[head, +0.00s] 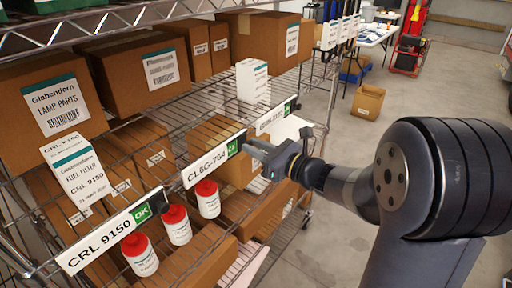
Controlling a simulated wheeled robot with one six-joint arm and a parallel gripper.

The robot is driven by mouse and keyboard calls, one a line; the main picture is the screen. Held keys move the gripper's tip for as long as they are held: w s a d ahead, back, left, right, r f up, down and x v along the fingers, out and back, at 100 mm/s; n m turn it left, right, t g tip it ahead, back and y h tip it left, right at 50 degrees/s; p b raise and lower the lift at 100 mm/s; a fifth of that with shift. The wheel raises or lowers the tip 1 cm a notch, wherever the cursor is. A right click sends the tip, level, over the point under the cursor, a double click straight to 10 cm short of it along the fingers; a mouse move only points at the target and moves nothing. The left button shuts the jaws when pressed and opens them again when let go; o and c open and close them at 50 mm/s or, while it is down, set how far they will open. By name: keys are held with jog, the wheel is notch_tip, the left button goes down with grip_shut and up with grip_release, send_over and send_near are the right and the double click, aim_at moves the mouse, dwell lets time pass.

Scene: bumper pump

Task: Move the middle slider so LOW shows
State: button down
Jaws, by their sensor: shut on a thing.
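The middle shelf label (205,168), reading something like CLBG-764, hangs on the wire shelf's front edge. A green OK field (232,148) shows near its right end; I do not see LOW there. My gripper (252,148) is at that right end, shut on the middle slider, which the fingers mostly hide. The near label (95,248), CRL 9150, shows a green OK (142,212). The far label (270,120) also has a green field (288,107) at its right end, its text too small to read.
Red-capped white bottles (177,225) stand below the near and middle labels. Cardboard boxes (135,72) and a white carton (252,80) fill the shelves.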

dwell(0.3)
jog(key=shift+s+a+b, duration=0.4)
jog(key=shift+s+a, duration=0.2)
jog(key=shift+s, duration=0.2)
jog(key=shift+s+a+b, duration=0.4)
jog(key=shift+s+a, duration=0.2)
jog(key=shift+s, duration=0.15)
jog(key=c, duration=1.3)
grip_release()
jog(key=shift+s+d, duration=0.25)
jog(key=shift+d, duration=0.15)
jog(key=b+v, duration=0.1)
jog(key=v, duration=0.9)
jog(key=shift+s+a, duration=0.1)
